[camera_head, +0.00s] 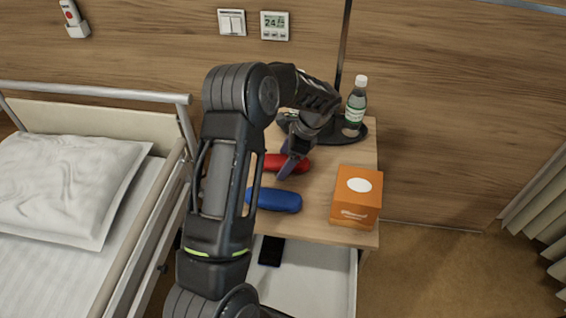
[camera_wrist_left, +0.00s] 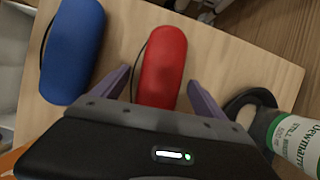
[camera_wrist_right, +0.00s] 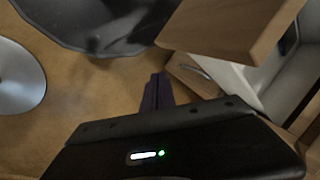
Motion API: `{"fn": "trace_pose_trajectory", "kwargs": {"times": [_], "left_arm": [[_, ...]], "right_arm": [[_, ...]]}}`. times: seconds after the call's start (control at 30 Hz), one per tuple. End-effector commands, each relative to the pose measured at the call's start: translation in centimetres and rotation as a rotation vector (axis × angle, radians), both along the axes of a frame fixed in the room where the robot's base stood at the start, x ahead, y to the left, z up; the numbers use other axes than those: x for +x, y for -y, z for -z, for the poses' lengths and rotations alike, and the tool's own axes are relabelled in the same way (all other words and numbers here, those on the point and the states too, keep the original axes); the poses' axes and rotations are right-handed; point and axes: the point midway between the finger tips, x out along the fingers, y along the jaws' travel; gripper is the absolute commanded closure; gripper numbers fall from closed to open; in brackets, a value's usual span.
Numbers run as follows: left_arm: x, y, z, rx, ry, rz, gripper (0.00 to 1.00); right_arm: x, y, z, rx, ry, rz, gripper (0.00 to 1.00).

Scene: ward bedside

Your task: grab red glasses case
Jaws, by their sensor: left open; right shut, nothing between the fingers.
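The red glasses case (camera_head: 301,164) lies on the bedside table, partly covered by my left gripper in the head view. In the left wrist view the red case (camera_wrist_left: 164,66) lies lengthwise between the two spread fingers of my left gripper (camera_wrist_left: 160,77). In the head view my left gripper (camera_head: 288,163) is over the case, open. I cannot tell whether the fingers touch it. A blue case (camera_head: 278,200) lies nearer the front edge and also shows in the left wrist view (camera_wrist_left: 72,50). My right gripper (camera_wrist_right: 158,78) is shut and empty, away from the tabletop.
An orange box (camera_head: 356,197) stands at the table's front right. A bottle (camera_head: 355,103) and a dark lamp base (camera_head: 345,137) are at the back, close to the left gripper. Below is an open drawer (camera_head: 318,270) with a dark phone (camera_head: 271,251). The bed (camera_head: 60,260) is left.

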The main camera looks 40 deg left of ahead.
Motion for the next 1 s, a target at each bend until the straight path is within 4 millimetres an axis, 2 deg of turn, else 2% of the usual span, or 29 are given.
{"fn": "trace_pose_trajectory", "kwargs": {"times": [0.33, 1.0], "left_arm": [[0.01, 0.0, -0.05, 0.0, 0.0, 0.0, 0.17], [0.01, 0.01, -0.05, 0.0, 0.0, 0.0, 0.72]], "right_arm": [[0.0, 0.0, 0.0, 0.0, 0.0, 0.0, 1.0], [0.0, 0.0, 0.0, 0.0, 0.0, 0.0, 1.0]]}}
